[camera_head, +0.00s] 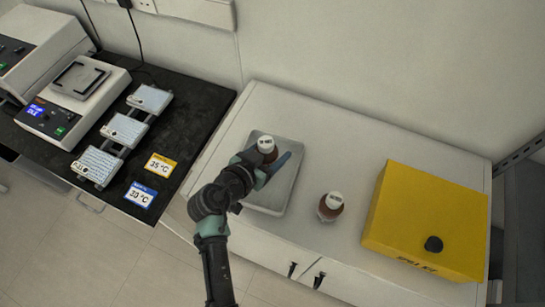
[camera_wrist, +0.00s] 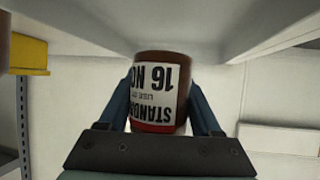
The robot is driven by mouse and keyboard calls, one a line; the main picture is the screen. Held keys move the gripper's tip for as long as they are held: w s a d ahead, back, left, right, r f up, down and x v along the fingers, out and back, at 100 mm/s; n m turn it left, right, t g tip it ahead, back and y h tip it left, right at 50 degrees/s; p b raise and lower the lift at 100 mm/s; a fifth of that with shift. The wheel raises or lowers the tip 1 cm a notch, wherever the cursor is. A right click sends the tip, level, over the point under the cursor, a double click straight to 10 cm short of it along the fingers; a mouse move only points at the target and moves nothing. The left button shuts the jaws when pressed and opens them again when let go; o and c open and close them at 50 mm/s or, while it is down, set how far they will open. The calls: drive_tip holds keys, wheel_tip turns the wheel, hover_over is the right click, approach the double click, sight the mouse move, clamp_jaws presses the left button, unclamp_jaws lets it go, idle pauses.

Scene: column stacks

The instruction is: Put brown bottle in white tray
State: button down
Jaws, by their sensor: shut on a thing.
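A brown bottle with a white cap (camera_head: 266,144) is over the back part of the white tray (camera_head: 277,202) in the head view. My gripper (camera_head: 268,170) is shut on this bottle. In the wrist view the brown bottle (camera_wrist: 160,92) is between my two fingers (camera_wrist: 165,112), its white label upside down in the picture. I cannot tell whether its base touches the tray. A second brown bottle with a white cap (camera_head: 330,208) stands on the white counter, to the right of the tray.
A yellow box (camera_head: 425,222) with a black knob sits on the right of the white counter (camera_head: 330,150). A dark bench on the left holds lab devices (camera_head: 75,95), several white racks (camera_head: 124,130) and two temperature signs (camera_head: 160,166). Counter space between tray and wall is clear.

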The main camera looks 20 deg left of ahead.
drive_tip(key=shift+f, duration=1.8)
drive_tip(key=shift+f, duration=0.1)
drive_tip(key=shift+f+b, duration=0.1)
drive_tip(key=shift+b, duration=0.2)
drive_tip(key=shift+c, duration=0.4)
unclamp_jaws()
